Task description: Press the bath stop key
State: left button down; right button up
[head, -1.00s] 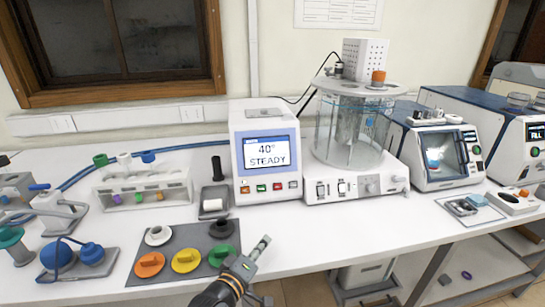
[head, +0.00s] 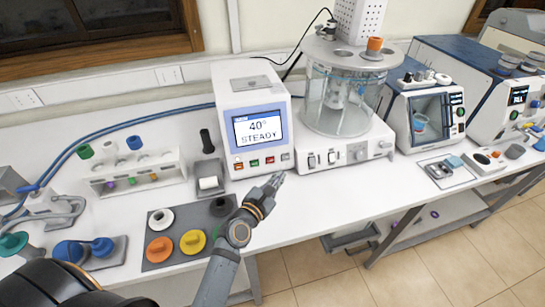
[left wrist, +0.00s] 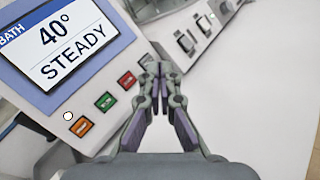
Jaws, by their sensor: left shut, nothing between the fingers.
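The bath controller (head: 226,110) is a white box whose screen reads "40° STEADY". Its front has a row of small keys: orange (head: 239,165), green (head: 255,162), red (head: 270,160) and pale grey (head: 285,156). No key label is readable. My left gripper (head: 277,178) is shut and empty, just in front of the right-hand keys; contact cannot be told. My right gripper is out of view.
A glass bath (head: 338,100) on a white base stands right of the controller. A black-handled stand (head: 207,165) is at its left. A grey mat (head: 158,256) with coloured caps lies front left. The white bench top (head: 330,195) is clear in front of the bath.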

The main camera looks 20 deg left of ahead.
aim_at(270, 160)
pick_arm(q)
jog(key=w+a+f, duration=0.1)
jog(key=w, duration=0.1)
jog(key=w+a+f+b, duration=0.2)
jog(key=w, duration=0.1)
jog(key=shift+w+a, duration=0.3)
jog(key=shift+a, duration=0.05)
jog(key=shift+w+a+f+b, duration=0.15)
jog(key=shift+w+a+b, duration=0.15)
jog(key=shift+w+a, duration=0.25)
jog(key=shift+w, duration=0.15)
dwell(1.0)
jog(key=shift+w+a+f, duration=0.1)
jog(key=shift+w+f, duration=0.05)
jog(key=shift+w, duration=0.1)
